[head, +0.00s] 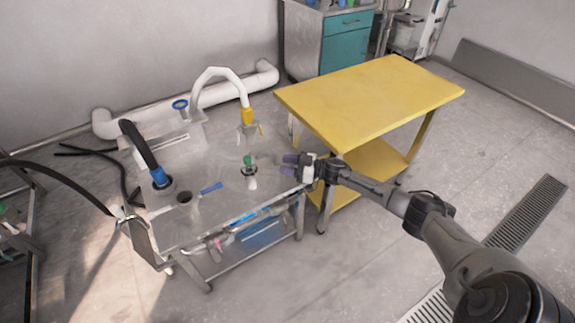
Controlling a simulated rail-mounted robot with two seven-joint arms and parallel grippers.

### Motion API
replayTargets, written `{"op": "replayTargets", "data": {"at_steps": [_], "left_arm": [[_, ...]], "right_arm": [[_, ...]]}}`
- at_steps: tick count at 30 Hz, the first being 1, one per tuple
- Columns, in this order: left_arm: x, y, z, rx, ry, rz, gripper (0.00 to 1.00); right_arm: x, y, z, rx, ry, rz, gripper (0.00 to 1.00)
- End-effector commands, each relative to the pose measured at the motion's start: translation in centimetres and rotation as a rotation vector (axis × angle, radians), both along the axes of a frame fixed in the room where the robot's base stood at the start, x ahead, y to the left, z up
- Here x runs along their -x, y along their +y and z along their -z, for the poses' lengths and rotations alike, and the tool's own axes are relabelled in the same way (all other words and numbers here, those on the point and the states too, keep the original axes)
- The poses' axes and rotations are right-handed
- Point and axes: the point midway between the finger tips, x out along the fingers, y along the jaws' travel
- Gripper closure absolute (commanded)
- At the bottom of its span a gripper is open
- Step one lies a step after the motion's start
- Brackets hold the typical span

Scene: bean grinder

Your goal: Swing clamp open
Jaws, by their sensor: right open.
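A small clamp-like fitting (249,171) with a green top and a white lower part stands on the steel table (215,215). It is too small to tell whether it is open or shut. My right gripper (288,165) reaches in from the right, over the table's right edge. My left gripper is not in view.
A bare yellow table (370,95) stands behind my right arm.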

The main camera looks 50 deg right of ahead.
Motion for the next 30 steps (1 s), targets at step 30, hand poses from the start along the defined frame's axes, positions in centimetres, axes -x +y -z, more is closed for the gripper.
{"op": "replayTargets", "data": {"at_steps": [30], "left_arm": [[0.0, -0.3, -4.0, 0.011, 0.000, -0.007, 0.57]], "right_arm": [[11.1, -6.0, -0.1, 0.000, 0.002, 0.001, 0.59]]}}
